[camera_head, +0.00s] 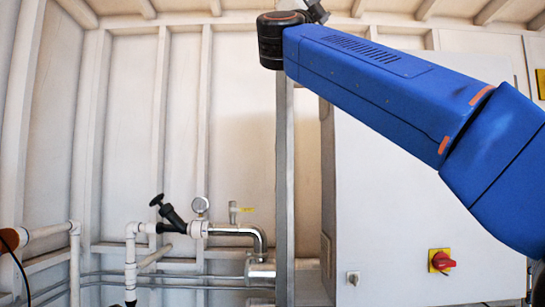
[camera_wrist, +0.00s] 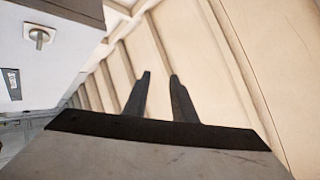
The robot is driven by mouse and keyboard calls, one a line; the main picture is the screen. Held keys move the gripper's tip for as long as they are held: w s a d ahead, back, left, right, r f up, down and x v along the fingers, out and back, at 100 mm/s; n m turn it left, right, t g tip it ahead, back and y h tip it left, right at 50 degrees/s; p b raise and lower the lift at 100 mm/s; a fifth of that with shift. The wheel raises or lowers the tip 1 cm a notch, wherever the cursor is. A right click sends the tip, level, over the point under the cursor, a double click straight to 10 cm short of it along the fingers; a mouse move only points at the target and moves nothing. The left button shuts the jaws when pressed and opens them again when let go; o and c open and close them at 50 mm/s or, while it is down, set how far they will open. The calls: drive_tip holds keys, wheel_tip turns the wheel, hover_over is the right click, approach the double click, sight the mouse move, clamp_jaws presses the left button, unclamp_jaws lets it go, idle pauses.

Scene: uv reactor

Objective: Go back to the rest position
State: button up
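My gripper (camera_wrist: 160,80) shows in the wrist view as two dark fingers that stand apart with nothing between them. Behind the fingers are the cream wall panels and ribs. In the head view my blue arm reaches from the right edge up to the top middle. The gripper itself is cut off or hidden at the top of that view.
A grey cabinet (camera_head: 390,220) with a red rotary switch (camera_head: 441,262) on a yellow plate stands at the right, behind my arm. The wall's upper left is clear.

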drive_tip(key=w+a+f+n+y, duration=0.1)
drive_tip(key=w+f+n+y, duration=0.1)
drive_tip(key=f+n+y, duration=0.85)
drive_tip(key=w+a+f+n+y, duration=0.2)
drive_tip(key=f+n+y, duration=0.8)
drive_tip(key=n+y, duration=0.1)
drive_tip(key=s+d+f+n+g, duration=0.1)
drive_tip(key=d+f+g, duration=0.15)
drive_tip(key=f, duration=0.95)
drive_tip(key=s+d+f+n+g, duration=0.15)
drive_tip(key=f+g, duration=0.25)
drive_tip(key=f, duration=0.9)
drive_tip(key=s+d+f+m+g+h, duration=0.1)
drive_tip(key=s+d+f, duration=0.4)
drive_tip(key=f, duration=1)
drive_tip(key=s+d+f+m+g+h, duration=0.1)
drive_tip(key=s+d+f+g+h, duration=0.2)
drive_tip(key=s+f, duration=0.9)
drive_tip(key=s+d+f+m+g+h, duration=0.1)
drive_tip(key=s+d+f+g, duration=0.5)
drive_tip(key=f, duration=1.2)
drive_tip(key=s+d+h, duration=0.1)
drive_tip(key=s+d, duration=0.1)
drive_tip(key=s, duration=0.1)
drive_tip(key=shift+d+f+g+h, duration=0.15)
drive_tip(key=shift+f+g+h, duration=0.15)
drive_tip(key=shift+g+h, duration=0.05)
